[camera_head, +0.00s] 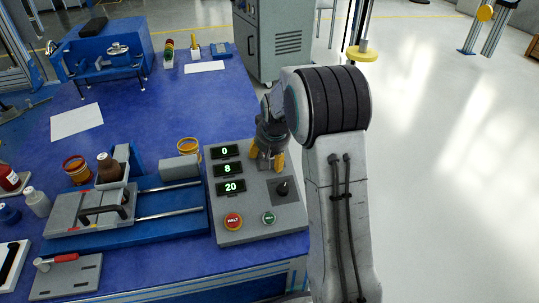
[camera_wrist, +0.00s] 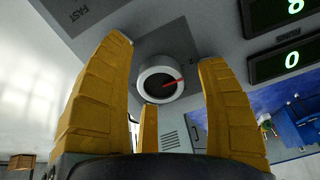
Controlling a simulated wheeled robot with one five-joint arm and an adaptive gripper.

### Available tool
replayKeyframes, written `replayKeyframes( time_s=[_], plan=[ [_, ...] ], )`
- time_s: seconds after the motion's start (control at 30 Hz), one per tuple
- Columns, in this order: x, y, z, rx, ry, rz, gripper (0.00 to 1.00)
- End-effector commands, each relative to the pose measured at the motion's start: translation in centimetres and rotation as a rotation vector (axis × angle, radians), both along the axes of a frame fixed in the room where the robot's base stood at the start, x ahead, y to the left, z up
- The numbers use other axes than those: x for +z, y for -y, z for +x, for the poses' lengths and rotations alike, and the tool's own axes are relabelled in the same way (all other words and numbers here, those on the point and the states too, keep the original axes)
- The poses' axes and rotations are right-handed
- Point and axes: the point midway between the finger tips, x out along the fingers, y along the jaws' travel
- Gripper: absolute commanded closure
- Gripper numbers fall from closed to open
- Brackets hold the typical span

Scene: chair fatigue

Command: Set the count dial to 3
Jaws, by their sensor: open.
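A grey control panel (camera_head: 257,218) stands on the blue bench, with green displays reading 0 (camera_head: 225,151), 8 (camera_head: 227,168) and 20 (camera_head: 230,186). My gripper (camera_head: 267,159) is over the panel's upper right part, pointing down, and hides what lies under it in the head view. In the wrist view a round dial (camera_wrist: 153,73) with a white rim, dark face and red pointer shows between the open yellow fingers of my gripper (camera_wrist: 166,49). No finger clearly touches it. The pointer aims right and slightly up. I cannot read a label naming this dial.
A red HALT button (camera_head: 233,221), a green button (camera_head: 269,217) and a black knob or lever (camera_head: 283,187) are on the same panel. A blue test fixture with a grey cylinder (camera_head: 180,168) stands to its left. Open floor (camera_head: 440,170) lies to the right.

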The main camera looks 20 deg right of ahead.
Motion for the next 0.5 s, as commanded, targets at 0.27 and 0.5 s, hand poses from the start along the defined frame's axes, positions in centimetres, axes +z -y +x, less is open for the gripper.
replayKeyframes(
  time_s=[0.27,0.5],
  plan=[
    [0.01,-0.01,-0.02,0.000,0.000,0.000,0.46],
    [0.01,-0.01,-0.03,0.000,-0.001,0.000,0.68]
  ],
)
